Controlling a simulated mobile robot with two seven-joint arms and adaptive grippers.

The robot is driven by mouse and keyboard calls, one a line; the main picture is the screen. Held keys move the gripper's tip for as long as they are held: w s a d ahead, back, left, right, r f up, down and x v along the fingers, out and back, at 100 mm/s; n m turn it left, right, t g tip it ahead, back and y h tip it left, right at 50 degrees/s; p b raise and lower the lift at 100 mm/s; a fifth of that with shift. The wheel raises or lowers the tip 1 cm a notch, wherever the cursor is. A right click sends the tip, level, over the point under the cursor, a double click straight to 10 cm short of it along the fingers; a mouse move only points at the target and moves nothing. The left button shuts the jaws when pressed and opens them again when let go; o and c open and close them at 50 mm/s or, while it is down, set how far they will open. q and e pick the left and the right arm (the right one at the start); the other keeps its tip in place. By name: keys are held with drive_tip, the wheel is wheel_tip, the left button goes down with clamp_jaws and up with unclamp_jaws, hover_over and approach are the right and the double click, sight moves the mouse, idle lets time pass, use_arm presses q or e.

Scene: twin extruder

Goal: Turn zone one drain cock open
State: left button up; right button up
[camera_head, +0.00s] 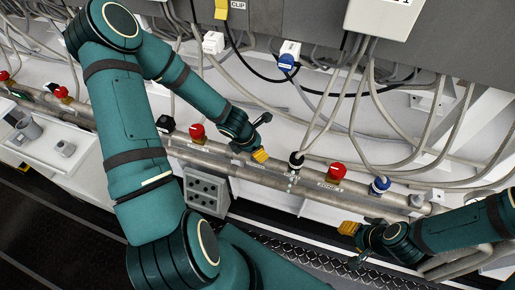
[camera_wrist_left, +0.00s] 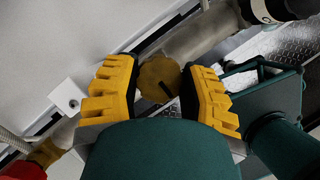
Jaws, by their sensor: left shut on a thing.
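My left gripper (camera_head: 260,153) reaches down to the metal pipe manifold (camera_head: 225,158) in the head view. In the head view the cock is hidden by the gripper. My right gripper (camera_head: 350,228) hangs in front of the pipe at lower right, apart from it; its opening is unclear.
Along the manifold stand red caps (camera_head: 197,131) and (camera_head: 337,171), a black cap (camera_head: 297,159) and a blue cap (camera_head: 380,184). Grey hoses (camera_head: 430,120) hang above. A grey socket box (camera_head: 206,190) stands below the pipe.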

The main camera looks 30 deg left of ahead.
use_arm(q)
drive_tip(key=o, duration=1.2)
drive_tip(key=shift+r, duration=0.1)
drive_tip(key=shift+v, duration=3.6)
drive_tip(key=shift+s, duration=0.1)
